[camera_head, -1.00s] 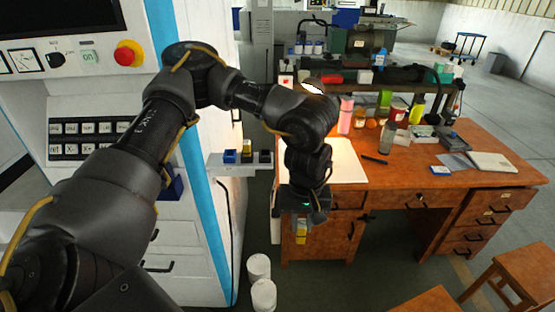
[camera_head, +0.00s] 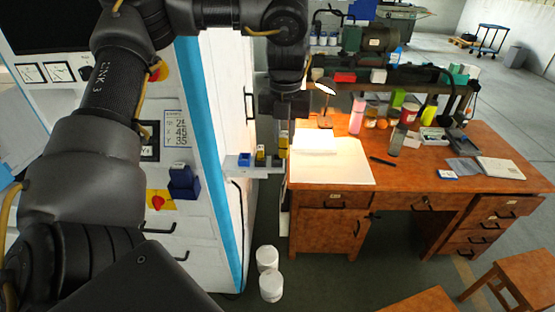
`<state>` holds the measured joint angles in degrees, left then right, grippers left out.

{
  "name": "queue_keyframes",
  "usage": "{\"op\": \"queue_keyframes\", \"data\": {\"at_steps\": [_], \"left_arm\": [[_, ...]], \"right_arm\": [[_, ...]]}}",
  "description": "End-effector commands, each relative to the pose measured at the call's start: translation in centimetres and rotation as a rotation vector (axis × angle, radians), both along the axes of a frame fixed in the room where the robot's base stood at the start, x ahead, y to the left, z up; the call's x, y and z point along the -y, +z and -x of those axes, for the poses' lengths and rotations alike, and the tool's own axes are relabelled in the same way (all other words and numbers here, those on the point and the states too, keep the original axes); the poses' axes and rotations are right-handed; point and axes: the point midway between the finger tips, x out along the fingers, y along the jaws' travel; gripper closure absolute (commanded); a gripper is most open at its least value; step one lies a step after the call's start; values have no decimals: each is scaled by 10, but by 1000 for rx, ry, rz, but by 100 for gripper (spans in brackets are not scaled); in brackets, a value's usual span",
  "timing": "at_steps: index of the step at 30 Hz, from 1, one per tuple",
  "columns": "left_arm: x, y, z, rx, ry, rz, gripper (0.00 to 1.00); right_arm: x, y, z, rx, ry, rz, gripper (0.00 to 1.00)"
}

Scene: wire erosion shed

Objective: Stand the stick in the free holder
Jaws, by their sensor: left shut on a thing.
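My left gripper (camera_head: 284,122) points down and is shut on a yellow stick (camera_head: 283,143), which hangs roughly upright below it. The stick's lower end is close to the right part of a small pale shelf (camera_head: 240,171) on the side of the white machine. On the shelf stand a blue holder (camera_head: 244,159) at the left, a yellow piece (camera_head: 260,152) in the middle and a dark holder (camera_head: 276,161) at the right, just left of and under the held stick. I cannot tell whether the stick touches the dark holder. My right gripper is out of view.
The wooden desk (camera_head: 343,200) stands right of the shelf, with a lamp (camera_head: 325,100), paper, bottles and boxes on it. The white machine (camera_head: 220,120) with its blue stripe rises at the left. White canisters (camera_head: 269,285) stand on the floor below.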

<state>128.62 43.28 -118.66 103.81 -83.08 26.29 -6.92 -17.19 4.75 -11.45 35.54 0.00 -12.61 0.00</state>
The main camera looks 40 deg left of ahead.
Motion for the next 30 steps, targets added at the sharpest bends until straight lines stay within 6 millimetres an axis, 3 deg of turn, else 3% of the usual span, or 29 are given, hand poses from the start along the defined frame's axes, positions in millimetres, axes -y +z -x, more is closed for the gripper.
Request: {"op": "queue_keyframes", "data": {"at_steps": [5,14,23,25,30], "left_arm": [[-5,11,0,1,147,-1,100],[-19,5,-13,-4,169,1,100],[-73,-28,-66,-5,171,-1,100],[-80,-47,-74,-6,168,1,100],[-95,-72,-88,-4,166,-1,100]], "right_arm": [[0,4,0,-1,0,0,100],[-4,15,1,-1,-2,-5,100],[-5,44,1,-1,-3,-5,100],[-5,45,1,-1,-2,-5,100],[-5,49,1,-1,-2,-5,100]]}}
